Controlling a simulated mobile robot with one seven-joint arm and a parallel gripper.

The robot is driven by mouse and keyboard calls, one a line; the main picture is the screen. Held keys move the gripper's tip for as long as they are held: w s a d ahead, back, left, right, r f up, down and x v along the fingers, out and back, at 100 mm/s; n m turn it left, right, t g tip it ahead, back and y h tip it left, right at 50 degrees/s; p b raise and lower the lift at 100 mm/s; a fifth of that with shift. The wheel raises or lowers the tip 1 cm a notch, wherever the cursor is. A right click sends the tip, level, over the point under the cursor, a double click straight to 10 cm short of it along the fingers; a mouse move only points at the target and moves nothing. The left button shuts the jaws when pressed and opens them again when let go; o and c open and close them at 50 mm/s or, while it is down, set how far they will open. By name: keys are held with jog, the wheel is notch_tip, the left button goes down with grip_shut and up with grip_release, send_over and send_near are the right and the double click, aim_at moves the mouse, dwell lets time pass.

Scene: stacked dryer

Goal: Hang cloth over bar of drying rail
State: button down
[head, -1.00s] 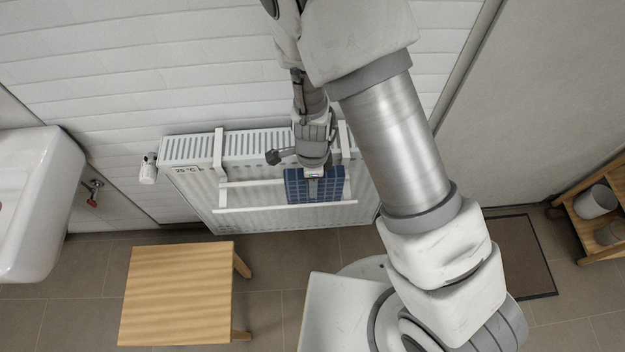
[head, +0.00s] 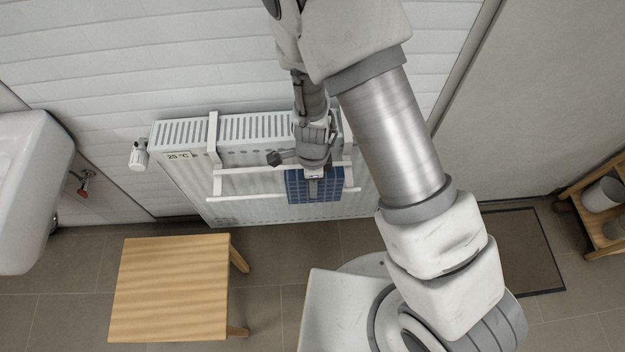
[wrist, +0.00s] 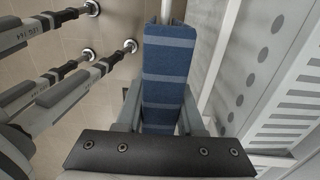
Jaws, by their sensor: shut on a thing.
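The blue cloth (head: 298,187) with lighter stripes is in my gripper (head: 313,181), in front of the radiator. In the wrist view the cloth (wrist: 168,75) runs lengthwise between the two fingers, which are shut on it. The white drying rail (head: 240,197) hangs on the radiator front and has two bars. The cloth covers part of both bars in the head view; I cannot tell whether it touches or lies over one. In the wrist view a white bar (wrist: 167,10) shows beyond the cloth's far end.
The white radiator (head: 180,180) stands against the white wall, with a valve knob (head: 138,155) at its left. A wooden stool (head: 170,290) stands on the floor at lower left. A washbasin (head: 30,190) is at far left and a wooden shelf (head: 600,225) at far right.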

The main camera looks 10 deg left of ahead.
notch_tip(320, 180, down, 9)
jog(key=b, duration=0.6)
jog(key=shift+r, duration=0.2)
jog(key=shift+c, duration=2.2)
grip_release()
jog(key=shift+r, duration=0.1)
notch_tip(320, 180, up, 17)
jog(key=p, duration=0.5)
jog(key=shift+r+p, duration=0.15)
jog(key=shift+p, duration=0.15)
